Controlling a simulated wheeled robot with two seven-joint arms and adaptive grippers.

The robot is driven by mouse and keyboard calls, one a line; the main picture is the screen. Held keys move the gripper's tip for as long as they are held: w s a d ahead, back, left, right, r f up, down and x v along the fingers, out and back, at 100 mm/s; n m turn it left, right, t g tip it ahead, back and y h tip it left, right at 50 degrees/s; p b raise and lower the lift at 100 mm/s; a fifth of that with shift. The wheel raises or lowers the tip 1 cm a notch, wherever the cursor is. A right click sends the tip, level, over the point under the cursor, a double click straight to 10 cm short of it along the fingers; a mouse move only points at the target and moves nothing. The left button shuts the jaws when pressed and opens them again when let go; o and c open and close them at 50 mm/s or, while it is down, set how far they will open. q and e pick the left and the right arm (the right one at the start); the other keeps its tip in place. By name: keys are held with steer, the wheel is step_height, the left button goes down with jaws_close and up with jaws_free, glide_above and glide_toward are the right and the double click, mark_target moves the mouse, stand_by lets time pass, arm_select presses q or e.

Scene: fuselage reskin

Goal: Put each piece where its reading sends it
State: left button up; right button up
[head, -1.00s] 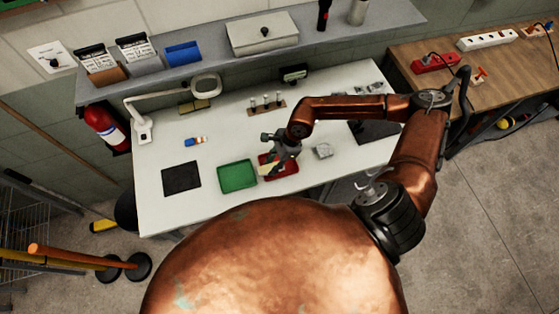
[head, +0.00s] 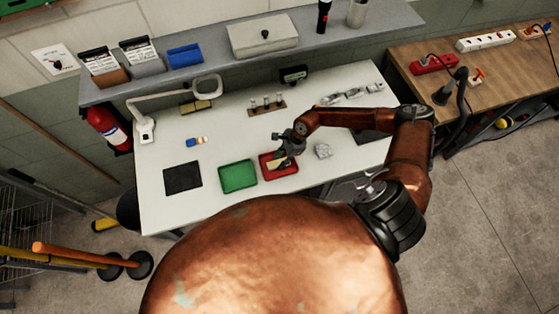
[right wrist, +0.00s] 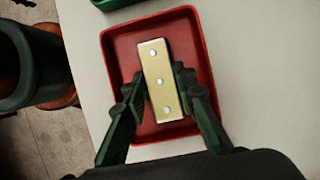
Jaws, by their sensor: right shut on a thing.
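My right gripper (right wrist: 160,90) is shut on a flat yellowish piece (right wrist: 158,68) with a row of 3 round spots, in the right wrist view. It is over the red tray (right wrist: 118,45), and I cannot tell whether the piece touches the tray floor. In the head view the right gripper (head: 281,155) is at the red tray (head: 290,170), which stands right of the green tray (head: 237,188). Several grey pieces (head: 352,93) lie at the table's back right. A crumpled-looking grey lump (head: 323,151) lies right of the red tray. My left gripper is out of view.
A black mat (head: 182,178) lies left of the green tray. A magnifier lamp (head: 146,128), a small blue and orange item (head: 196,141) and a wooden rack (head: 267,106) stand behind. A shelf (head: 215,55) runs above the white table (head: 165,215).

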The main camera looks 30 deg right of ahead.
steer(key=o, duration=1.2)
steer(key=shift+c, duration=0.2)
steer(key=shift+r, duration=0.1)
steer(key=shift+d+r, duration=0.2)
steer(key=shift+r, duration=0.1)
steer(key=b+v, duration=0.1)
steer(key=v, duration=1)
